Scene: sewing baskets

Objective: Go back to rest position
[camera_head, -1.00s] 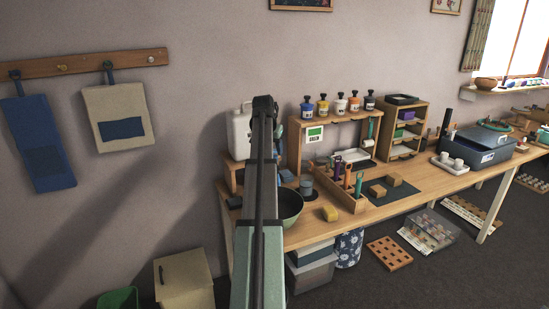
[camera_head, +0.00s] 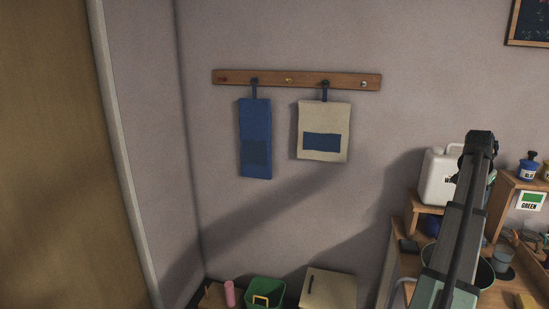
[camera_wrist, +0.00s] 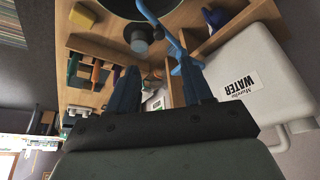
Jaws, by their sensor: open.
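My gripper (camera_wrist: 158,88) shows in the wrist view, its two dark blue fingers apart. I see nothing held between the fingertips. A light blue curved piece (camera_wrist: 160,28) lies beyond the fingers; I cannot tell what it belongs to. In the head view my arm rises at the right in front of the workbench, and the gripper's fingers cannot be made out there. A white jug labelled WATER (camera_wrist: 270,78) is close by the right finger in the wrist view. The jug also shows behind my arm in the head view (camera_head: 437,178).
The workbench (camera_head: 407,265) is at the right edge. A peg rail (camera_head: 300,80) holds a blue cloth (camera_head: 255,140) and a beige cloth (camera_head: 322,115). A green bin (camera_head: 266,292), a pink cylinder (camera_head: 229,293) and a beige box (camera_head: 329,290) are low down. The wall at left is clear.

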